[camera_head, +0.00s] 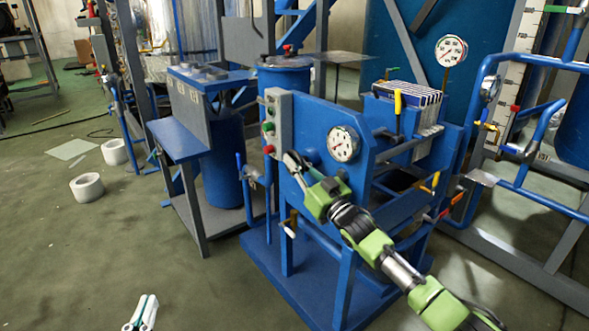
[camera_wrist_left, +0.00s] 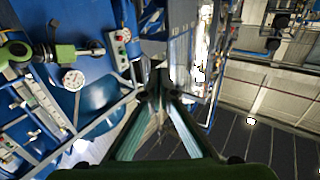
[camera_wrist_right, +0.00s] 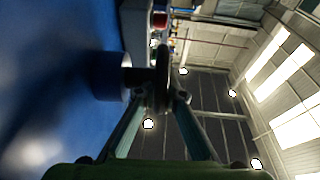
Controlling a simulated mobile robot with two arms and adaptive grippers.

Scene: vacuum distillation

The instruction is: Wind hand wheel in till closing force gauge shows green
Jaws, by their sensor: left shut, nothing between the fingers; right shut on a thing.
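My right gripper (camera_head: 300,170) is at the front left of the blue press frame (camera_head: 310,120). It is shut on a dark rim, apparently the hand wheel (camera_wrist_right: 163,70), beside a blue hub (camera_wrist_right: 126,78). In the head view the gripper covers most of the wheel. A round white gauge (camera_head: 343,143) with a red-marked dial sits on the front plate, right of the gripper; it also shows in the left wrist view (camera_wrist_left: 73,80). Its reading is too small to tell. My left gripper (camera_head: 143,311) is shut and empty, low at the bottom left, away from the press.
A control box (camera_head: 277,122) with red and green buttons stands just left of the right gripper. A second gauge (camera_head: 451,50) stands above stacked plates (camera_head: 408,94). A blue bench (camera_head: 185,140) is left of the press. Floor at the lower left is clear beyond white rings (camera_head: 87,187).

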